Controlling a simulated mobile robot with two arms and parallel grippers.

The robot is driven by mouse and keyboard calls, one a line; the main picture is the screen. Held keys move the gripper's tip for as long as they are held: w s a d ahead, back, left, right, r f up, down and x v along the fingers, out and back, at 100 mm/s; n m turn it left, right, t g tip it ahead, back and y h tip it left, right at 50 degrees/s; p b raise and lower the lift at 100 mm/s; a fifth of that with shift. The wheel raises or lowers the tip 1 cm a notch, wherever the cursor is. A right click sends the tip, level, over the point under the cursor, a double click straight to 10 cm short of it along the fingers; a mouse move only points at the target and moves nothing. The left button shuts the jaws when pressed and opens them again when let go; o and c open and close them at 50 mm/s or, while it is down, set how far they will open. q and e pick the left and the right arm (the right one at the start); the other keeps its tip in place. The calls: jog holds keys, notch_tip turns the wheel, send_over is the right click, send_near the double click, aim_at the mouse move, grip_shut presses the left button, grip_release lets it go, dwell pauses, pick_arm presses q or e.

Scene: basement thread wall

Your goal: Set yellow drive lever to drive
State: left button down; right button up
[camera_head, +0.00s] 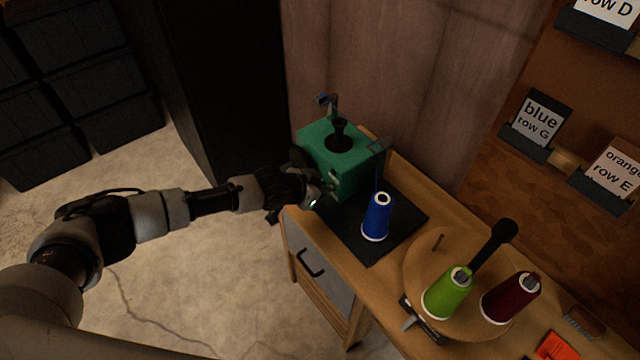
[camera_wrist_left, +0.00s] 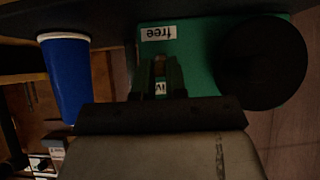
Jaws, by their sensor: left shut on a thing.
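The green machine box (camera_head: 335,148) stands on the bench's far end, with a dark post on top. My left gripper (camera_head: 322,193) reaches its near left side. In the left wrist view the gripper (camera_wrist_left: 160,72) is shut at the green face (camera_wrist_left: 205,60), on what looks like the drive lever, a small brownish piece between the fingertips. The lever is mostly hidden and its yellow colour does not show clearly. A white "free" label (camera_wrist_left: 158,34) reads upside down above the fingertips. A second label (camera_wrist_left: 161,88), with only "iv" readable, shows between the fingers. My right gripper is not in view.
A blue thread cone (camera_head: 377,217) stands on the black mat (camera_head: 408,218) close to the machine; it also shows in the left wrist view (camera_wrist_left: 66,75). Green (camera_head: 447,292) and dark red (camera_head: 511,298) cones stand on a round wooden stand. Floor left of the bench is clear.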

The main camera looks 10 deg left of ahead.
pick_arm(q)
jog(key=shift+w+d+r+g+y+p, duration=0.15)
jog(key=shift+r+g+y+p, duration=0.3)
jog(key=shift+g+y, duration=0.35)
jog(key=shift+f, duration=0.1)
jog(key=c, duration=1.2)
grip_release()
jog(key=shift+o, duration=0.2)
jog(key=v, duration=1.1)
jog(key=shift+d, duration=0.15)
